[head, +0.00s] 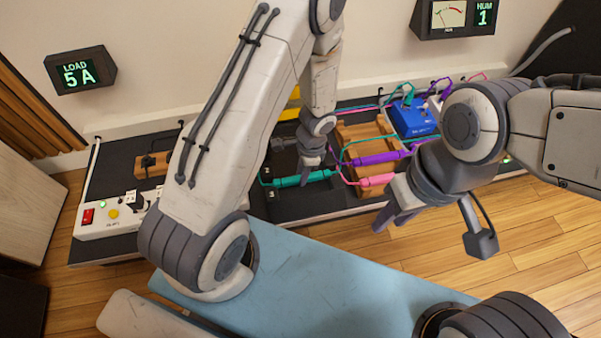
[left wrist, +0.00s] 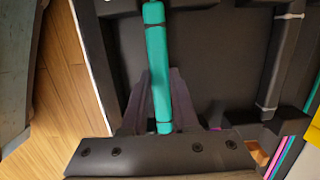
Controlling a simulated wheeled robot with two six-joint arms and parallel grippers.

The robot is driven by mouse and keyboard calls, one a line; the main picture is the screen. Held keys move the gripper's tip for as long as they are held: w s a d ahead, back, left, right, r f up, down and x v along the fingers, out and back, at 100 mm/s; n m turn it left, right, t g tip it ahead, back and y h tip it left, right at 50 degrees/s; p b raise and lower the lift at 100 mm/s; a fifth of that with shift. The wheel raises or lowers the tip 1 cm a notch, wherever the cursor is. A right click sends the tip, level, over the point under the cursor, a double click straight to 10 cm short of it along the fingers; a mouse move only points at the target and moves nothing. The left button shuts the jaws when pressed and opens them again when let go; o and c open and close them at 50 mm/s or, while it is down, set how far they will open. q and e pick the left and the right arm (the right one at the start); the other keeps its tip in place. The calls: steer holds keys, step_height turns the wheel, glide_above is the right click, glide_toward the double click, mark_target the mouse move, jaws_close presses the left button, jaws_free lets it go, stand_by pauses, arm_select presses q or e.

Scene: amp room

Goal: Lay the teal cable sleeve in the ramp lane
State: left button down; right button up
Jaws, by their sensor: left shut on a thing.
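The teal cable sleeve (head: 290,182) is held low over the black board (head: 300,208), left of the wooden rack. My left gripper (head: 312,163) is shut on it. In the left wrist view the sleeve (left wrist: 157,50) runs lengthwise between the two fingers (left wrist: 160,108), over a dark surface with raised edges. I cannot tell whether it touches that surface or which part is the ramp lane. My right gripper (head: 396,217) hangs empty in front of the rack, its fingers apart.
A purple sleeve (head: 378,158) and a pink sleeve (head: 377,181) lie on the wooden rack (head: 362,133). A blue box (head: 413,118) with cables stands behind. A white power strip (head: 112,214) is at left. Wooden floor (head: 460,235) lies in front.

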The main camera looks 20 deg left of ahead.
arm_select(q)
steer(key=shift+f, duration=0.1)
steer(key=c, duration=0.6)
jaws_free()
step_height(320, 180, up, 10)
steer(key=d+p, duration=0.1)
steer(key=p, duration=0.6)
steer(key=shift+w+r+p, duration=0.2)
steer(key=shift+w+p, duration=0.2)
steer(key=shift+d, duration=0.15)
